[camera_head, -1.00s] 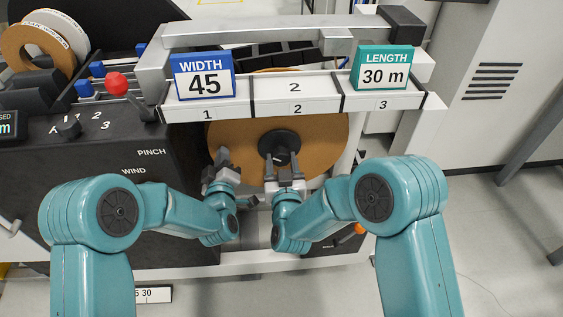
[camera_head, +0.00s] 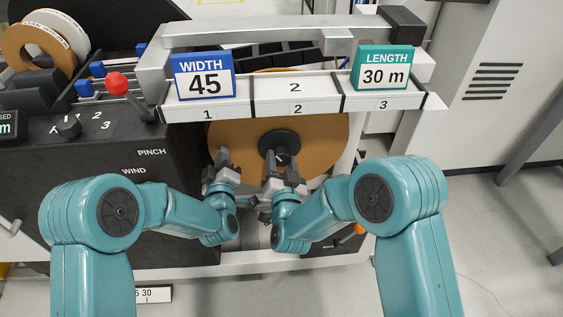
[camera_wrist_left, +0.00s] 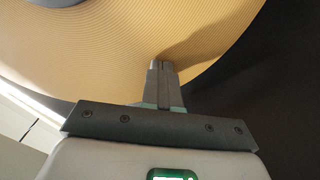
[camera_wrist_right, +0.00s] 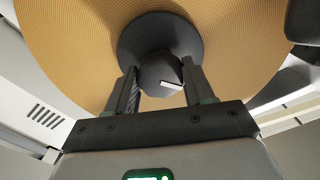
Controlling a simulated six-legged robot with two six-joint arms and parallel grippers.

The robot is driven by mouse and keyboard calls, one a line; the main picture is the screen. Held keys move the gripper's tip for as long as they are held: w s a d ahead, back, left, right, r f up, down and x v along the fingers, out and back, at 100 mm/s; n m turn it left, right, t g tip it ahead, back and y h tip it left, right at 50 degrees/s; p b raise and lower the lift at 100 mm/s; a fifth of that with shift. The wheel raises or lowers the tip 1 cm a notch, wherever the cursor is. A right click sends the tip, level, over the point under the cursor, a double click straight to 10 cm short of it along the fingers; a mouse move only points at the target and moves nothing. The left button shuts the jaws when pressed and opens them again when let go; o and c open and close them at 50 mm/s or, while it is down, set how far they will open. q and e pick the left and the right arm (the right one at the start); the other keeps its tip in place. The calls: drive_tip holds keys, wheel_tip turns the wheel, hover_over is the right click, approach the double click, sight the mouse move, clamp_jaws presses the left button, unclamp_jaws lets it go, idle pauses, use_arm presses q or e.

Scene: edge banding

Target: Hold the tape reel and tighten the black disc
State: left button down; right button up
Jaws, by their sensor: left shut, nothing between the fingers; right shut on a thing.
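The tape reel (camera_head: 232,136) is a large tan disc standing upright on the machine front, below the numbered white ledge. The black disc (camera_head: 277,139) sits at its centre with a knob in the middle; in the right wrist view the disc (camera_wrist_right: 135,45) carries a knob (camera_wrist_right: 157,72) with a white mark. My right gripper (camera_wrist_right: 160,78) is shut on the knob, one finger on each side. My left gripper (camera_head: 222,156) is shut and empty at the reel's lower left. In the left wrist view its closed fingertips (camera_wrist_left: 161,64) are against or just in front of the reel face (camera_wrist_left: 120,50); I cannot tell which.
A WIDTH 45 sign (camera_head: 204,77) and a LENGTH 30 m sign (camera_head: 385,68) stand on the white ledge (camera_head: 296,107) above the reel. A dark control panel (camera_head: 90,165) is at left, with a red ball knob (camera_head: 116,84). Clear floor (camera_head: 500,240) lies at right.

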drive_tip(key=shift+a+m, duration=0.1)
drive_tip(key=shift+m, duration=0.3)
drive_tip(key=o, duration=1)
drive_tip(key=shift+o, duration=0.2)
drive_tip(key=shift+s, duration=0.1)
drive_tip(key=s, duration=1.2)
